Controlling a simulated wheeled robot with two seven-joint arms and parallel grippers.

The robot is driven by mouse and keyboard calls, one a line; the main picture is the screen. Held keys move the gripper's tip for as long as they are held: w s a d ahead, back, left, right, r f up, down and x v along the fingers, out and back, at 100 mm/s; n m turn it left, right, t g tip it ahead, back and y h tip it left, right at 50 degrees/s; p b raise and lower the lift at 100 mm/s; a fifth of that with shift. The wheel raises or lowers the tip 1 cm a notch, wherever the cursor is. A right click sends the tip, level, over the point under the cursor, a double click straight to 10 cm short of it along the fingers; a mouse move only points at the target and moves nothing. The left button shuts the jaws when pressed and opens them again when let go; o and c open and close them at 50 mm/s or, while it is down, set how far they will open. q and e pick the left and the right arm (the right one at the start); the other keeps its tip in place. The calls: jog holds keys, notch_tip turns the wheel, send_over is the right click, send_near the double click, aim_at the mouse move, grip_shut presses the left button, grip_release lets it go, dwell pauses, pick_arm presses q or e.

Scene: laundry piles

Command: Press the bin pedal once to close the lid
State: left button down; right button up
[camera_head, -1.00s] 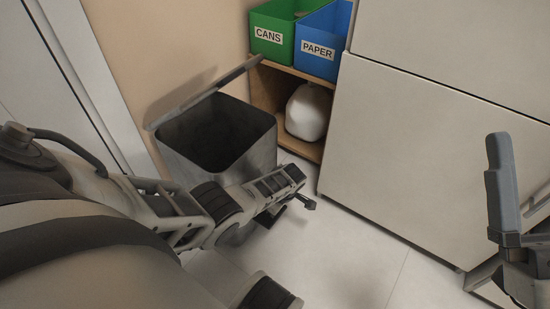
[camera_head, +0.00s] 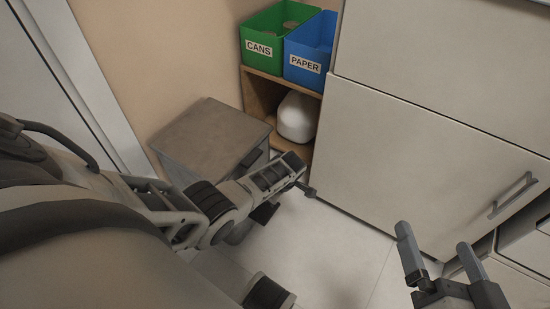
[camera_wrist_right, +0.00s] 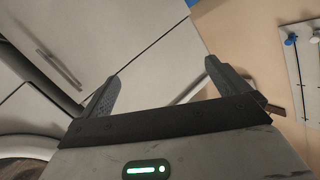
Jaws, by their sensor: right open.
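The grey bin (camera_head: 212,139) stands against the wall in the head view, and its lid lies flat over the top, shut. My left arm reaches across the front of the bin and hides its lower part; the pedal cannot be made out. My left gripper (camera_head: 306,189) is at the end of that arm, just right of the bin; its fingers are too unclear to tell open from shut. My right gripper (camera_head: 436,256) is open and empty at the lower right, well away from the bin. It also shows open in the right wrist view (camera_wrist_right: 162,84).
A wooden shelf (camera_head: 258,92) beside the bin holds a green CANS box (camera_head: 262,50), a blue PAPER box (camera_head: 305,66) and a white rounded object (camera_head: 297,117). A pale cabinet (camera_head: 420,140) stands to the right. White floor (camera_head: 335,250) lies clear between my arms.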

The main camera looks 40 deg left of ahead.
pick_arm(q)
jog(key=p+v, duration=0.1)
jog(key=v, duration=0.2)
jog(key=shift+r, duration=0.15)
pick_arm(e)
jog(key=shift+d+f+n+g+h, duration=0.3)
jog(key=shift+d+f+n+h, duration=0.05)
jog(key=shift+n+h, duration=0.15)
